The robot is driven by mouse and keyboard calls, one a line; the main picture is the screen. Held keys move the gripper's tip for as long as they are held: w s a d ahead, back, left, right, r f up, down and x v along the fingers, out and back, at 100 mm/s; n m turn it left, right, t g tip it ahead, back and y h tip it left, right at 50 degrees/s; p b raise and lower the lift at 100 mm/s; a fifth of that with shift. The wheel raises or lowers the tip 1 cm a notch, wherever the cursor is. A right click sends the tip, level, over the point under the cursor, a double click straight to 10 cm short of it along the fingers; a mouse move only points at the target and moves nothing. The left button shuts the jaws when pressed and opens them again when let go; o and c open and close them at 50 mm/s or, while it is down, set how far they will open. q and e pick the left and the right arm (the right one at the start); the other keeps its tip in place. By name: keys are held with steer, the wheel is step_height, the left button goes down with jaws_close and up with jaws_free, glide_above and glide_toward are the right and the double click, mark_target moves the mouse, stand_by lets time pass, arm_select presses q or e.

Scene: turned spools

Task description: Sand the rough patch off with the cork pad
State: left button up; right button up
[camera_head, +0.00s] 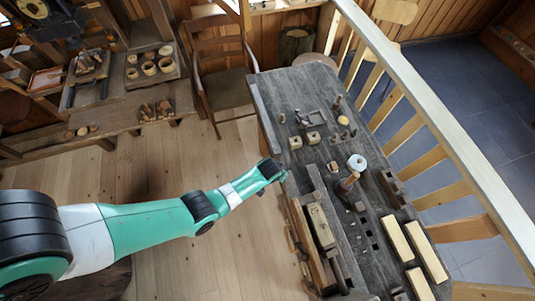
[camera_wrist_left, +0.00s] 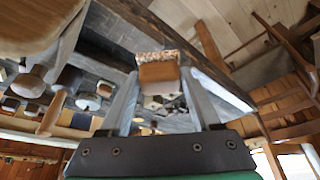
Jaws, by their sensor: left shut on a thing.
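My left gripper (camera_head: 281,177) is at the left edge of the dark workbench in the head view. In the left wrist view its fingers (camera_wrist_left: 158,92) are shut on the cork pad, a small brown block (camera_wrist_left: 158,74) with a speckled cork face (camera_wrist_left: 154,57). The pad cannot be made out in the head view. A turned wooden piece (camera_head: 348,182) stands on the bench to the right of the gripper, next to a round white-topped piece (camera_head: 357,162). I cannot make out a rough patch on any piece. My right gripper is not in view.
The workbench (camera_head: 285,95) carries small blocks and turned pieces (camera_head: 313,137) toward its far end. Several pale boards (camera_head: 428,250) lie at its near right. A long wooden block (camera_head: 320,224) lies at the near left. A railing (camera_head: 425,105) runs along the right side; a chair (camera_head: 222,90) stands beyond.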

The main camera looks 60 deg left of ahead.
arm_select(q)
steer(key=w+d+r+m+h+p, duration=0.1)
steer(key=d+r+m, duration=0.3)
steer(key=d, duration=0.7)
steer(key=w+d+r+m+h+p, duration=0.2)
steer(key=w+d+r+m+p, duration=0.1)
steer(key=d, duration=0.8)
steer(key=shift+r+m, duration=0.65)
steer(key=shift+m, duration=0.25)
